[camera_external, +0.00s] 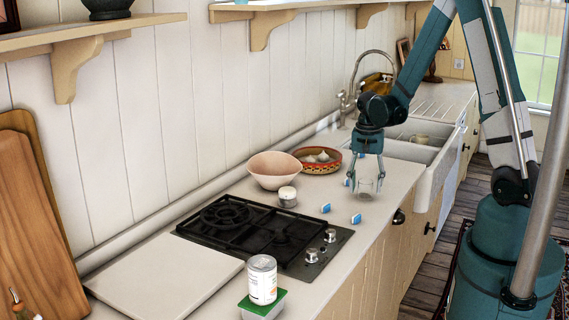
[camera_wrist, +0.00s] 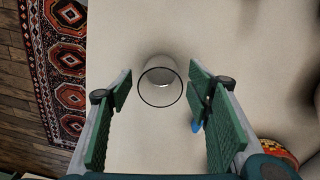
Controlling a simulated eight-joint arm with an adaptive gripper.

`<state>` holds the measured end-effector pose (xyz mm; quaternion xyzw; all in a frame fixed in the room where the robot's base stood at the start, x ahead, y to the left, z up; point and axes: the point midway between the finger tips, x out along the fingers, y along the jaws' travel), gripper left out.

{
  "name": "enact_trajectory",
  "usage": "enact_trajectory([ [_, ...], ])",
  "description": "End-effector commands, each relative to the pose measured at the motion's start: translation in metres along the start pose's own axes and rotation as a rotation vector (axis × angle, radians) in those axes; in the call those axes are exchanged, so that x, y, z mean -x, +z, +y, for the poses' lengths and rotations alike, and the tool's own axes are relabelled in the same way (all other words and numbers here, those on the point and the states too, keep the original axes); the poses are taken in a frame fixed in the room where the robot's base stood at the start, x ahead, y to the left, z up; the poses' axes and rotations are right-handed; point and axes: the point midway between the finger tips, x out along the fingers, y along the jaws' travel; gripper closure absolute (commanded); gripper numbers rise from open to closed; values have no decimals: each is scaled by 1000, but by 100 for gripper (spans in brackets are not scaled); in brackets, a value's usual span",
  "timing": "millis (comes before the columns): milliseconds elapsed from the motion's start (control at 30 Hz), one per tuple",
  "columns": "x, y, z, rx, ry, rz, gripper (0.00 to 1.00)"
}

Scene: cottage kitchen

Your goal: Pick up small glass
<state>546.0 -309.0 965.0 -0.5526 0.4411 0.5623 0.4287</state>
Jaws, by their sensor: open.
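The small glass (camera_external: 366,188) stands upright on the pale counter near its front edge in the external view. In the wrist view I look down on the round dark rim of the small glass (camera_wrist: 160,87), which lies between and slightly beyond my fingertips. My gripper (camera_external: 367,181) points down over the glass with its fingers on either side. In the wrist view my gripper (camera_wrist: 162,90) is open, with a green pad on each side and a visible gap between each pad and the glass.
Small blue-and-white objects (camera_external: 356,219) lie on the counter near the glass; a blue one (camera_wrist: 196,126) is beside the right finger. A patterned bowl (camera_external: 319,167) and a pink bowl (camera_external: 274,170) stand behind. The hob (camera_external: 262,236) is left, the sink (camera_external: 418,153) right.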

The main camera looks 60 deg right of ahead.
Motion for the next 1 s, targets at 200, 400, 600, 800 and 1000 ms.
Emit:
enact_trajectory([
  [200,0,0,0,0,0,0,50],
  [400,0,0,0,0,0,0,62],
  [600,0,0,0,0,0,0,83],
  [800,0,0,0,0,0,0,83],
  [1000,2,0,0,0,0,0,83],
])
